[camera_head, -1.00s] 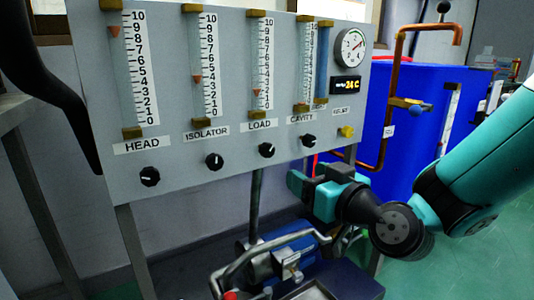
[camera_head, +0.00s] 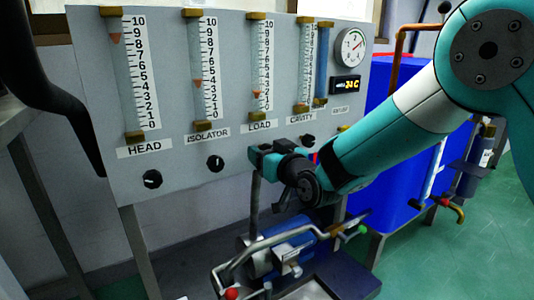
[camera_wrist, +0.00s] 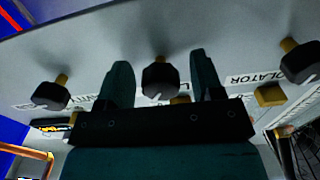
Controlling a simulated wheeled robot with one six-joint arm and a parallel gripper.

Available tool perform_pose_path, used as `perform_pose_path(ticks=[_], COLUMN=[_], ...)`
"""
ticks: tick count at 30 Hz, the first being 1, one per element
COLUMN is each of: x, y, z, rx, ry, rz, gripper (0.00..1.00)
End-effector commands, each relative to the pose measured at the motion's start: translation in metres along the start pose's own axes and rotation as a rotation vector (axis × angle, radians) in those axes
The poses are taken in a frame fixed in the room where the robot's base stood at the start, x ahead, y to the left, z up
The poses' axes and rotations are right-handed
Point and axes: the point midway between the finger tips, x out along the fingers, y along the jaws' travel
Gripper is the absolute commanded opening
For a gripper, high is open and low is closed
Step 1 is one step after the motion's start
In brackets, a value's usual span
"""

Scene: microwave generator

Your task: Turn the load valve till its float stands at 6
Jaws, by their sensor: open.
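The load gauge (camera_head: 259,70) is a clear tube with a 0 to 10 scale on the grey panel, above the LOAD label (camera_head: 262,125). Its small reddish float (camera_head: 257,94) stands low, at about 2. My gripper (camera_head: 256,156) is at the panel just below that label and hides the load valve in the head view. In the wrist view the black load valve knob (camera_wrist: 160,80) appears between the two open fingers of my gripper (camera_wrist: 160,68), one on each side. I cannot tell whether either finger touches it.
The isolator knob (camera_head: 215,163) and head knob (camera_head: 152,179) are to the left, and the cavity knob (camera_head: 308,140) is close on the right. A blue tank (camera_head: 400,165) stands at the right. Pipes and a blue pump (camera_head: 260,255) lie below the panel.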

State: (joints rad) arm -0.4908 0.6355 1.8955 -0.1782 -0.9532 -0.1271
Motion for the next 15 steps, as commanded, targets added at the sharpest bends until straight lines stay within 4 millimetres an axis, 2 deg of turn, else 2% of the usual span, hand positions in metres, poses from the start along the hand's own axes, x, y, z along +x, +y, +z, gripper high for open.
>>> perform_pose_path(ticks=[3,4,10,15], x=[-0.0002,-0.0003,-0.0004,-0.0005], y=[-0.0001,-0.0001,-0.0001,-0.0002], z=[0.0,0.0,0.0,0.0002], rx=[0.0,0.0,0.0,-0.004], ry=[0.0,0.0,-0.001,0.0], rz=[0.0,0.0,0.0,-0.001], gripper=[0.61,0.56,0.11,0.11])
